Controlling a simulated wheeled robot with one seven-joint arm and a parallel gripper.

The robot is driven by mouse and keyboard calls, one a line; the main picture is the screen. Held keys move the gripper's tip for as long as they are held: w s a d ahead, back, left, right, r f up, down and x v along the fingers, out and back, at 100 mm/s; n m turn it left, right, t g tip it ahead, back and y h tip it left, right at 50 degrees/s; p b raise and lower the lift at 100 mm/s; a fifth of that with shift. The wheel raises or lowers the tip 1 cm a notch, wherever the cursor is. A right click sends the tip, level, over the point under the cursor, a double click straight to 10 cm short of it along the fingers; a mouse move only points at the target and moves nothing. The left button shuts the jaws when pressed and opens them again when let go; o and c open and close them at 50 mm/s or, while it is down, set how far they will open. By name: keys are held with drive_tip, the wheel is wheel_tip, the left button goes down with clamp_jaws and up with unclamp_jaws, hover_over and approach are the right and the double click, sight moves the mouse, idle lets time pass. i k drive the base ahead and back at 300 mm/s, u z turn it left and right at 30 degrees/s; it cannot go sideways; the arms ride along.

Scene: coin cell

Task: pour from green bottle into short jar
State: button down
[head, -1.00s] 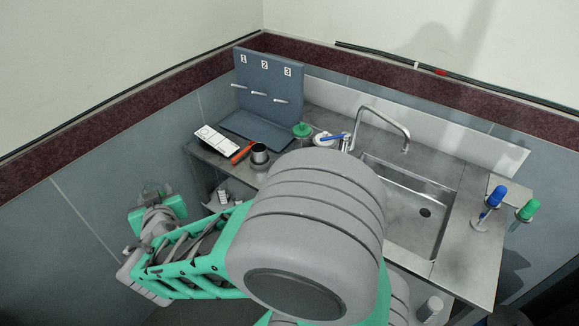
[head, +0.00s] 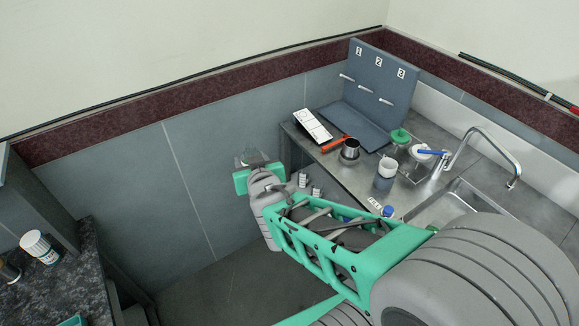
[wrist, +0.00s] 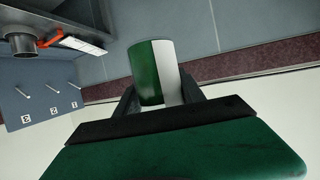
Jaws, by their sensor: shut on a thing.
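My gripper (wrist: 157,95) is shut on a green and white cylinder, the green bottle (wrist: 149,75), seen between the dark fingers in the wrist view. I cannot tell for sure which vessel is the short jar. An open dark metal cup (head: 350,150) stands near the counter's front edge; it also shows in the wrist view (wrist: 22,44). A grey and white cup (head: 385,175) and a green-lidded jar (head: 400,137) stand to its right.
A blue-grey board with pegs (head: 375,85) stands at the back of the steel counter. A faucet (head: 490,140) and sink are at right.

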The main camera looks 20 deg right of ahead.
sight(435, 226)
drive_tip(key=z, duration=0.4)
drive_tip(key=k, duration=0.55)
drive_tip(key=z, duration=1)
drive_tip(key=k, duration=0.45)
drive_tip(key=z, duration=0.3)
